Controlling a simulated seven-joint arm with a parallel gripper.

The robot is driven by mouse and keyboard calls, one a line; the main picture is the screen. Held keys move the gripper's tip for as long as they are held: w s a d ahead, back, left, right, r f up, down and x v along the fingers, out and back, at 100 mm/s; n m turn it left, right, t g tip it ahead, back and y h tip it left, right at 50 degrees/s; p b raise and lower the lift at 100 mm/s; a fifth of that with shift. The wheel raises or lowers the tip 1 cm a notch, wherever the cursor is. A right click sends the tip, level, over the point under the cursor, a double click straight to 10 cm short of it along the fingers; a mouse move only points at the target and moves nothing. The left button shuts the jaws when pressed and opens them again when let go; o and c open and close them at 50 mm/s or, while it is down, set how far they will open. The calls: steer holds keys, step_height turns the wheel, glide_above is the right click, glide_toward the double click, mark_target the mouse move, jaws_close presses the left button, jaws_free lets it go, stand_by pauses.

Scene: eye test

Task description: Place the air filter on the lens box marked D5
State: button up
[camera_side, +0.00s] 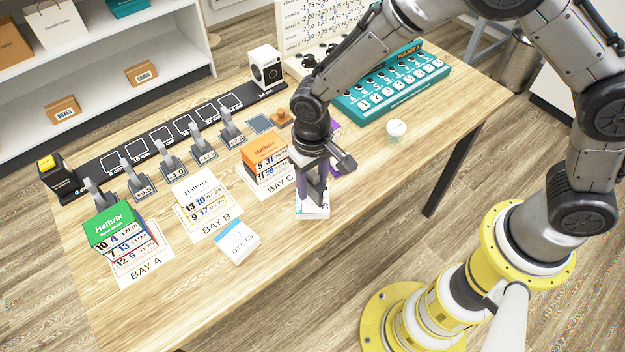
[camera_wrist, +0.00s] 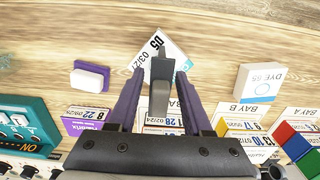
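I cannot single out an air filter by its look. A white box marked D5 (camera_wrist: 172,47) lies on the wooden table under my gripper; in the side view a box with a teal edge (camera_side: 313,211) shows below the fingers. My gripper (camera_wrist: 161,75) points down just over it, its two purple fingers spaced apart. A grey upright piece (camera_wrist: 161,92) is between the fingers and overlaps the D5 box. I cannot tell whether the fingers touch it or whether it rests on the box.
Box stacks stand in bay A (camera_side: 112,228), bay B (camera_side: 203,196) and bay C (camera_side: 265,156). A white box marked DYE (camera_side: 237,241) lies in front of bay B. Grey clips (camera_side: 165,157) line the back. A purple-and-white block (camera_wrist: 90,77) and a white-topped jar (camera_side: 396,129) stand apart. The front right table is clear.

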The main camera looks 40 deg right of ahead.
steer(key=shift+r, duration=0.1)
step_height(320, 180, up, 12)
steer(key=shift+d+r, duration=0.15)
steer(key=shift+r, duration=0.15)
steer(key=s+d+r+t, duration=0.1)
steer(key=s+d+r, duration=0.1)
steer(key=d+r, duration=0.5)
steer(key=s+d+r+t, duration=0.1)
steer(key=s+d, duration=0.3)
steer(key=s, duration=0.2)
steer(key=s+d+r+t, duration=0.2)
steer(key=s+d, duration=0.3)
steer(key=s+d+r+t, duration=0.1)
steer(key=s+d, duration=0.4)
steer(key=s, duration=0.1)
steer(key=shift+s+d+r+t, duration=0.1)
steer(key=shift+s+r+t, duration=0.2)
steer(key=shift+r, duration=0.1)
